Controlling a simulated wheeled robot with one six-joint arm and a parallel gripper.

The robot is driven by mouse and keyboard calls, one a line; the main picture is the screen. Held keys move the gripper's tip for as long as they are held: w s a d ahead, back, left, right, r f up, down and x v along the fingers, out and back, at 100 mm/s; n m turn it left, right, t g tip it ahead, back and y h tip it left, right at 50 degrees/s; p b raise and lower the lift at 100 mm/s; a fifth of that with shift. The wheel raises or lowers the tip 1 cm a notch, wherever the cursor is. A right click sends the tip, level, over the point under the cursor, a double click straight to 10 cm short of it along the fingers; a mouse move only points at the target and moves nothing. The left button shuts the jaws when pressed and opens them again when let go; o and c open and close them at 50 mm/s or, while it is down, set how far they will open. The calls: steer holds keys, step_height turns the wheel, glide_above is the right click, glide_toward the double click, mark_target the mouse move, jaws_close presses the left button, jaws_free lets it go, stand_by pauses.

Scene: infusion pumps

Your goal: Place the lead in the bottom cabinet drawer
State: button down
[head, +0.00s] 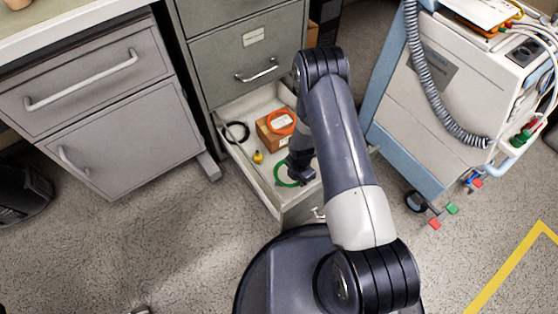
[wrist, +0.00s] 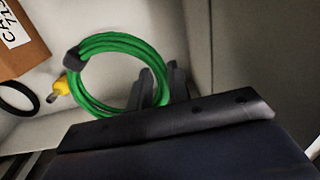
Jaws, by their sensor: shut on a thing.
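The lead is a green coiled cable. It shows in the wrist view (wrist: 110,38) and partly in the head view (head: 280,175). My gripper (wrist: 165,80) is shut on the right side of the coil, with dark fingers at its edge. In the head view my gripper (head: 301,172) points down inside the open bottom drawer (head: 234,158) of the grey cabinet (head: 235,58). The coil is inside the drawer's outline; whether it touches the floor of the drawer I cannot tell. My arm hides the drawer's right part.
In the drawer are a brown box (head: 268,138) with an orange ring (head: 281,122) on it, a black ring (head: 236,133) and a small yellow item (head: 258,157). A low grey cupboard (head: 95,110) stands left, a wheeled medical cart (head: 440,100) right.

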steer(key=n+b, duration=0.2)
glide_above(295, 197)
step_height(295, 197, down, 4)
steer(key=shift+s+f, duration=0.1)
step_height(295, 197, down, 10)
steer(key=b, duration=0.3)
steer(key=shift+r, duration=0.2)
steer(key=shift+f+b, duration=0.15)
steer(key=shift+b, duration=0.2)
steer(key=c, duration=1.3)
jaws_free()
steer(key=r+p, duration=0.1)
steer(key=r, duration=0.3)
steer(key=r+p, duration=0.2)
steer(key=r, duration=0.2)
steer(key=r+p, duration=0.2)
steer(key=r, duration=0.2)
steer(key=shift+w+a+r, duration=0.15)
steer(key=shift+w+a, duration=0.1)
